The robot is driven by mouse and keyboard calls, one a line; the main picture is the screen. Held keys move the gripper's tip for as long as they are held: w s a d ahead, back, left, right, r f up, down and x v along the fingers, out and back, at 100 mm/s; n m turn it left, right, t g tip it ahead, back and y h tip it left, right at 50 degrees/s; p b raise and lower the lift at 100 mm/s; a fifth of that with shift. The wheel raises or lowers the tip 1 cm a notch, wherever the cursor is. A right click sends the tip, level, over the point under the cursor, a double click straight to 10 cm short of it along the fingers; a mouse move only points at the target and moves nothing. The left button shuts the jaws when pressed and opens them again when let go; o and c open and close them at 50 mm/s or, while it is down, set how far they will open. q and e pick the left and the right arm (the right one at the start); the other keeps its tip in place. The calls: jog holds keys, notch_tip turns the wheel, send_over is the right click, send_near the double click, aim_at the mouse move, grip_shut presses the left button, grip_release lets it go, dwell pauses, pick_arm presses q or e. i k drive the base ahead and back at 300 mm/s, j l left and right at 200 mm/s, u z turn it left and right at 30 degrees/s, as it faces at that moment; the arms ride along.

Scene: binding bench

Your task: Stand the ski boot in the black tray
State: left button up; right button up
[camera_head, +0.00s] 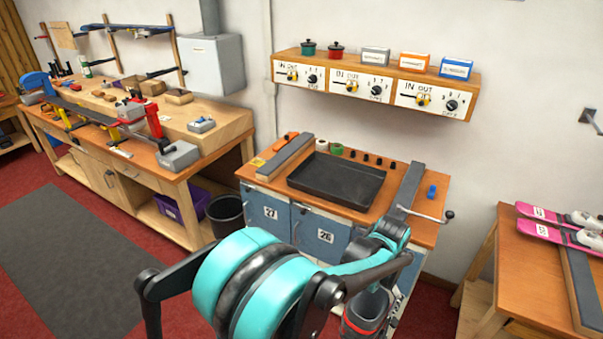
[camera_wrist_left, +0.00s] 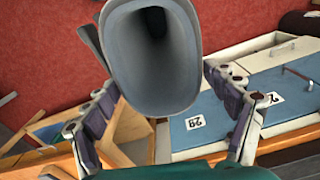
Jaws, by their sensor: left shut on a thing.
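The black tray (camera_head: 335,181) lies flat and empty on the wooden-topped cabinet by the wall. The ski boot (camera_head: 366,313) is in front of the cabinet and below its top, at the bottom of the head view. Its dark, open cuff faces up toward the camera. In the left wrist view the grey boot (camera_wrist_left: 155,60) fills the upper middle, with its hollow opening showing. My left gripper (camera_head: 372,290) is shut on the boot, with fingers on both sides of it. The boot's lower part is hidden. My right gripper is not in view.
Grey bars (camera_head: 286,157) and (camera_head: 408,186) flank the tray, and small rolls and knobs line its back edge. A control shelf (camera_head: 375,86) hangs above. A workbench (camera_head: 140,130) stands at the left, a table with pink skis (camera_head: 553,234) at the right.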

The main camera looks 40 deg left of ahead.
aim_at(332, 191)
jog(key=j+u, duration=0.1)
jog(key=j, duration=0.55)
jog(key=j+u, duration=0.1)
jog(key=j, duration=0.55)
jog(key=i+j+u, duration=0.1)
jog(key=j, duration=0.55)
